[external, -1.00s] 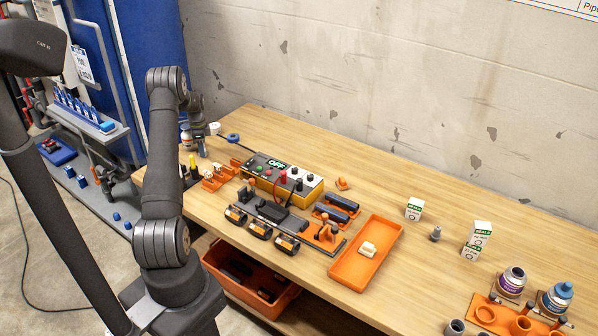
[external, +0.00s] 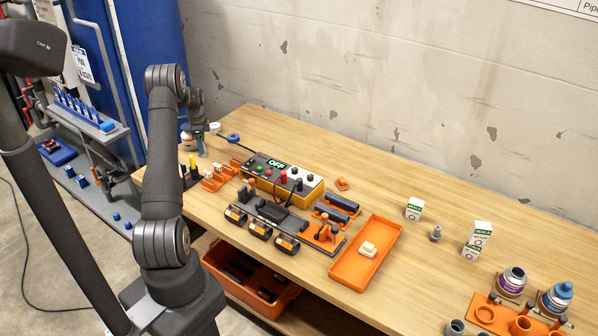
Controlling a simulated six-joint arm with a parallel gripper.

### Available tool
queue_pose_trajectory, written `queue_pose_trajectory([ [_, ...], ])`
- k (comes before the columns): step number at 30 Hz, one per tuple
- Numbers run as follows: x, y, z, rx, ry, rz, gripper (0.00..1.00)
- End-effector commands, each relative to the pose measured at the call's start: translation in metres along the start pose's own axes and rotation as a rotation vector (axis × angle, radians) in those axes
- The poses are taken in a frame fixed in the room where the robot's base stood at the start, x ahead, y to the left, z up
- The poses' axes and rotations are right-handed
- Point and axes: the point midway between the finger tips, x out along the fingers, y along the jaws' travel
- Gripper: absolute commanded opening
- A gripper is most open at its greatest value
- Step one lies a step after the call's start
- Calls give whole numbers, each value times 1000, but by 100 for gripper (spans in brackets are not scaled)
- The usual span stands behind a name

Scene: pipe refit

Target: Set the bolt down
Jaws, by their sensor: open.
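My gripper (external: 201,149) is at the far left end of the wooden bench, low over or near its top, and small in the picture. Its fingers point down and look apart. I cannot make out a bolt at the gripper; the area there is small and partly hidden by my arm. A small grey upright piece (external: 436,233) stands alone on the right half of the bench, well away from my gripper; I cannot tell whether it is a bolt.
White items (external: 214,128) and a blue ring (external: 233,138) lie near my gripper. An orange rack (external: 219,180) and a yellow control box reading OFF (external: 262,180) stand to its right. An orange tray (external: 345,272) holds a pale block. Bare wood lies along the back.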

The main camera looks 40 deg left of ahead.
Motion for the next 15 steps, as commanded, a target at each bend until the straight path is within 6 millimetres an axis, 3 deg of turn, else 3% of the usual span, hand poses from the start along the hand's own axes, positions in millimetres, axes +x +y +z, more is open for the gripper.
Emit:
queue_pose_trajectory([
  [9, -70, 0, 0, 0, 0, -3, 57],
  [15, -94, 0, 0, 0, 0, -1, 57],
])
